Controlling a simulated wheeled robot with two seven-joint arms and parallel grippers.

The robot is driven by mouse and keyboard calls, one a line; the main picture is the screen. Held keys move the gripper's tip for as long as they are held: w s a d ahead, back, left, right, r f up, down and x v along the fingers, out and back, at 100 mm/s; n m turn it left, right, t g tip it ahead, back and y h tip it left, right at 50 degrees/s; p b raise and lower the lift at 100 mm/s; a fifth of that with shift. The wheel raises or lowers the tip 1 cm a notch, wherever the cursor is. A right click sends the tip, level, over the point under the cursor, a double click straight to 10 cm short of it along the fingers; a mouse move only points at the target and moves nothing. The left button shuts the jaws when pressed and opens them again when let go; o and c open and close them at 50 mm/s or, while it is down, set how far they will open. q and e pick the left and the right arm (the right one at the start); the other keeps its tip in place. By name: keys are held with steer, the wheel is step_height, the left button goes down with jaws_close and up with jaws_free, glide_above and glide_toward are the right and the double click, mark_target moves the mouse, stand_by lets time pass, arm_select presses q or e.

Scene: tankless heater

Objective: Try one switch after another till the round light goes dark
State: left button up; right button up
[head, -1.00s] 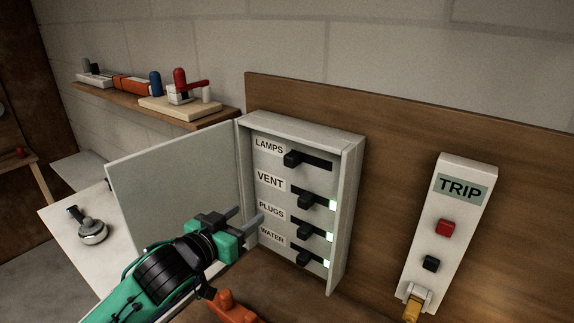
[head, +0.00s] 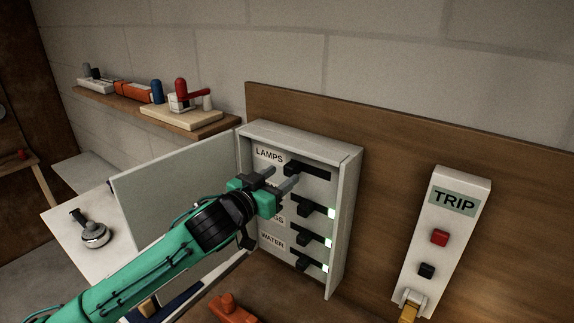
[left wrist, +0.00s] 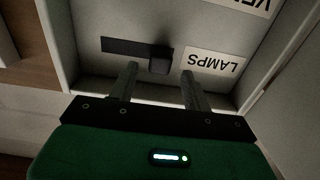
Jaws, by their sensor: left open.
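An open grey switch box (head: 348,190) holds a column of black slide switches. The LAMPS switch (head: 291,167) is at the top, its knob at the slot's left end with no lit mark beside it. The VENT switch (head: 304,206), the PLUGS switch (head: 303,236) and the WATER switch (head: 303,264) each have a lit mark at their right. My left gripper (head: 284,178) is open at the LAMPS row. In the left wrist view, the LAMPS knob (left wrist: 160,60) lies just beyond and between the fingertips; contact cannot be told. No round light shows. My right gripper is out of view.
The box door (head: 170,180) stands open to the left, behind my left arm. A TRIP panel (head: 448,235) with red and black buttons is on the wooden board at right. A shelf (head: 215,124) with tools is at upper left. An orange object (head: 232,308) lies below the box.

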mark_target(288, 171)
arm_select(q)
steer(key=shift+p+x, duration=0.35)
steer(key=shift+x, duration=1.45)
